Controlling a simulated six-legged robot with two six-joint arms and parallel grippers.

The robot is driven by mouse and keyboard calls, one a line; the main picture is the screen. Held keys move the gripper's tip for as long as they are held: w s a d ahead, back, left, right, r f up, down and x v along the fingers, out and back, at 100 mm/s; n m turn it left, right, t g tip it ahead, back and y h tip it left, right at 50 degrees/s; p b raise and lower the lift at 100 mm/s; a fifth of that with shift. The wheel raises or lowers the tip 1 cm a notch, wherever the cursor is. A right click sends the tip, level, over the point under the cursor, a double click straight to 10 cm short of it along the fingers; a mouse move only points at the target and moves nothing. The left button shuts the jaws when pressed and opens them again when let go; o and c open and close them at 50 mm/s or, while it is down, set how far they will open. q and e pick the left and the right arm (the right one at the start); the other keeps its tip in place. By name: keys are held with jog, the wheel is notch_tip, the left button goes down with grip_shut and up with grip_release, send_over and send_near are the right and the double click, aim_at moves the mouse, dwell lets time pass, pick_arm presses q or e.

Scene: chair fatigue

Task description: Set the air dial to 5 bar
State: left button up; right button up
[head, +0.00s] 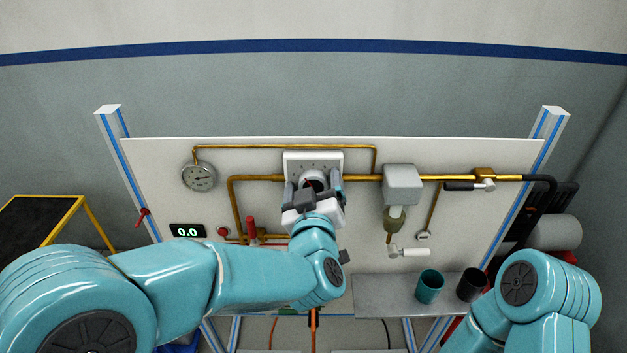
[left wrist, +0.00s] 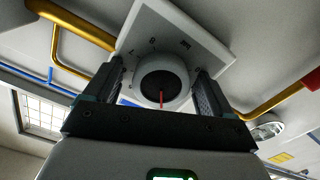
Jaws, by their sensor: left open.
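The air dial (head: 312,178) is a round knob on a white square plate (head: 314,159) on the panel. In the left wrist view the knob (left wrist: 164,78) is pale with a dark face and a red pointer line, and marks show on the plate (left wrist: 190,35) around it. My left gripper (head: 313,188) is open, with one finger on each side of the knob; I cannot tell whether they touch it. A digital readout (head: 187,231) shows 0.0 in green. My right gripper is not in view; only part of that arm shows at the lower right.
A round gauge (head: 199,176) hangs on the left of the panel. Brass pipes (head: 260,178) run to both sides of the dial. A grey box (head: 402,184) is right of it. A shelf (head: 385,296) holds a teal cup (head: 429,286) and a dark cup (head: 472,284).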

pick_arm(q)
jog(key=shift+w+f, duration=0.1)
jog(key=shift+w, duration=0.05)
jog(key=c, duration=1.1)
jog(key=shift+o, duration=0.2)
jog(key=shift+m, duration=0.3)
jog(key=m, duration=0.2)
jog(key=shift+m, duration=0.3)
jog(key=m, duration=0.2)
jog(key=shift+m+p, duration=0.4)
jog(key=m+p, duration=0.1)
jog(key=m, duration=0.2)
jog(key=shift+m+p, duration=0.45)
jog(key=shift+m, duration=1.75)
